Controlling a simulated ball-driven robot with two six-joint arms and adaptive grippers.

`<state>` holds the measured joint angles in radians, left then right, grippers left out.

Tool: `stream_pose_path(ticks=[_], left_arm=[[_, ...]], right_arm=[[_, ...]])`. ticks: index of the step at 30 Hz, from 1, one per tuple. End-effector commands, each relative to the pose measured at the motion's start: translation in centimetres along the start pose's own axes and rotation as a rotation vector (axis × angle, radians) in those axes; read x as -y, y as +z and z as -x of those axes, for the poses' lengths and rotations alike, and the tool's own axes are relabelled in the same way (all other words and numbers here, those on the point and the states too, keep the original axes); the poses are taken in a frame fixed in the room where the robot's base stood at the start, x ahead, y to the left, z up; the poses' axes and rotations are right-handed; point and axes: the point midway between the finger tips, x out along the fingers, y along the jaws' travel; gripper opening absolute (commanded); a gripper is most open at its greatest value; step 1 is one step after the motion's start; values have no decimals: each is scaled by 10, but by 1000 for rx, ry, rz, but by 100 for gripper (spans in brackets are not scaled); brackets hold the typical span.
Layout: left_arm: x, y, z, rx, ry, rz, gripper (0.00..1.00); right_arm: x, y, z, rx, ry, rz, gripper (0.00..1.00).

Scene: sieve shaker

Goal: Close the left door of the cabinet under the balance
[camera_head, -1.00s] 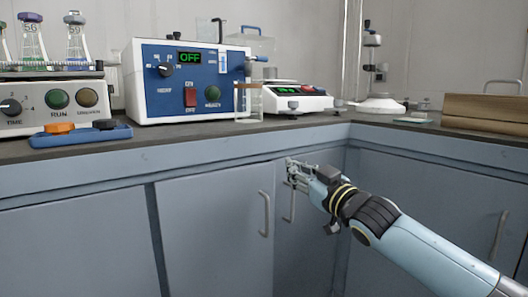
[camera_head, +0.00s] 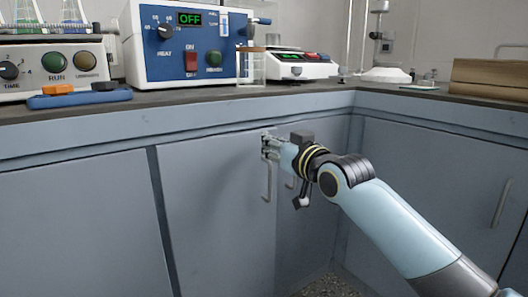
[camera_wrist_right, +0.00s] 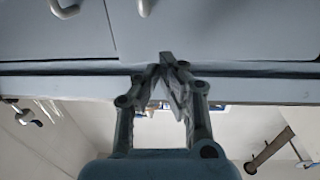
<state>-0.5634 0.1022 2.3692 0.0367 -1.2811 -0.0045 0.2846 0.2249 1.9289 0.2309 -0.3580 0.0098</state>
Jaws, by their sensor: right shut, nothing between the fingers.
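The left door (camera_head: 215,205) of the cabinet under the balance is a grey-blue panel with a metal bar handle (camera_head: 267,182) near its right edge. It stands at or close to flush; a small gap cannot be told. My right gripper (camera_head: 268,147) is shut and empty, at the left door's upper right corner, above the handle. In the wrist view the fingertips (camera_wrist_right: 165,62) lie over the door's top edge; whether they touch is unclear. My left gripper is out of view.
The balance (camera_head: 300,68) stands on the dark worktop (camera_head: 190,99) above, beside a glass beaker (camera_head: 251,68) and a blue heater unit (camera_head: 190,45). Another cabinet door (camera_head: 440,180) with a handle is at right. Speckled floor (camera_head: 328,287) shows below.

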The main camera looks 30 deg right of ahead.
Motion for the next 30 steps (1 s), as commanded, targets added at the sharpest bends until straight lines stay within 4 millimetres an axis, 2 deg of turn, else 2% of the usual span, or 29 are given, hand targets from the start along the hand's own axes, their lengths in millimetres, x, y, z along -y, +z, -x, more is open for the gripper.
stream_pose_path(ticks=[2,6,21,27,30], left_arm=[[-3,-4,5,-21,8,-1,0],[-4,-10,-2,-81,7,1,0],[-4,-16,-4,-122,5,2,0],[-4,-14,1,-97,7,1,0],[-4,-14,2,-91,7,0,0]], right_arm=[[0,6,-14,2,0,-1,0],[0,3,-27,1,1,0,0],[0,-1,-34,-1,1,1,0],[-3,-2,-56,-3,1,1,0],[-3,-2,-59,-2,1,1,0]])
